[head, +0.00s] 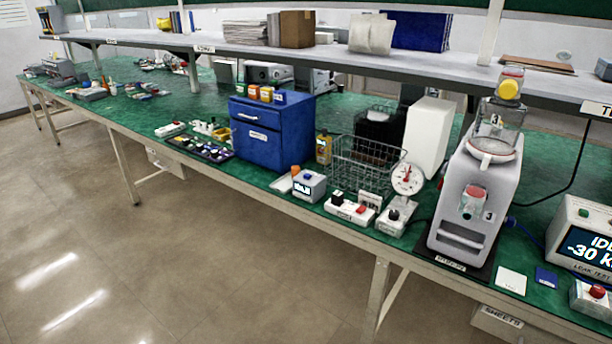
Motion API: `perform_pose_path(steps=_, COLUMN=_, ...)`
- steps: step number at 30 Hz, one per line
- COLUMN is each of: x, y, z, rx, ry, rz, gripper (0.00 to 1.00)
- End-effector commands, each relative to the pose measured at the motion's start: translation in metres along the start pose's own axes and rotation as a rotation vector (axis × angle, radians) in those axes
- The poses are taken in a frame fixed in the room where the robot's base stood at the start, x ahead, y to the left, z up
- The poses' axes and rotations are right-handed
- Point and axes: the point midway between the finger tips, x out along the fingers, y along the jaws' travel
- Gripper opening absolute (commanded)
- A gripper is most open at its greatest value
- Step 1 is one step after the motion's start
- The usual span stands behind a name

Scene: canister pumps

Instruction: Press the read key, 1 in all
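No key with a readable "read" label shows; the labels on the small boxes are too small to make out. A low white box (350,211) at the bench's front edge carries a black key (337,198) and a red key (361,208). At the far right, a small box (592,299) has a red button (597,292). My gripper is not in view, so its state cannot be seen.
A leak tester (584,240) with a lit display stands at the right. A grey pump machine (476,190), wire basket (365,162), round dial (407,179) and blue drawer cabinet (268,133) crowd the green bench. A shelf (350,62) runs above. The floor in front is clear.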

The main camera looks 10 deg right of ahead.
Motion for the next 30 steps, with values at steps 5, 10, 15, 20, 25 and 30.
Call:
perform_pose_path(steps=5, x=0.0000, y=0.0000, z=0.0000, rx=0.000, ry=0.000, rz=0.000, gripper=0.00)
perform_pose_path(steps=10, x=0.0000, y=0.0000, z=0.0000, rx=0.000, ry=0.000, rz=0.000, gripper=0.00)
perform_pose_path(steps=15, x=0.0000, y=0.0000, z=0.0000, rx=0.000, ry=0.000, rz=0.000, gripper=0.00)
perform_pose_path(steps=20, x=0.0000, y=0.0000, z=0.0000, rx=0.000, ry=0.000, rz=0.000, gripper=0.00)
perform_pose_path(steps=25, x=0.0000, y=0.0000, z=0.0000, rx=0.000, ry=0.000, rz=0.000, gripper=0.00)
perform_pose_path(steps=30, x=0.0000, y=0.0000, z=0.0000, rx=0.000, ry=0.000, rz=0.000, gripper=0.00)
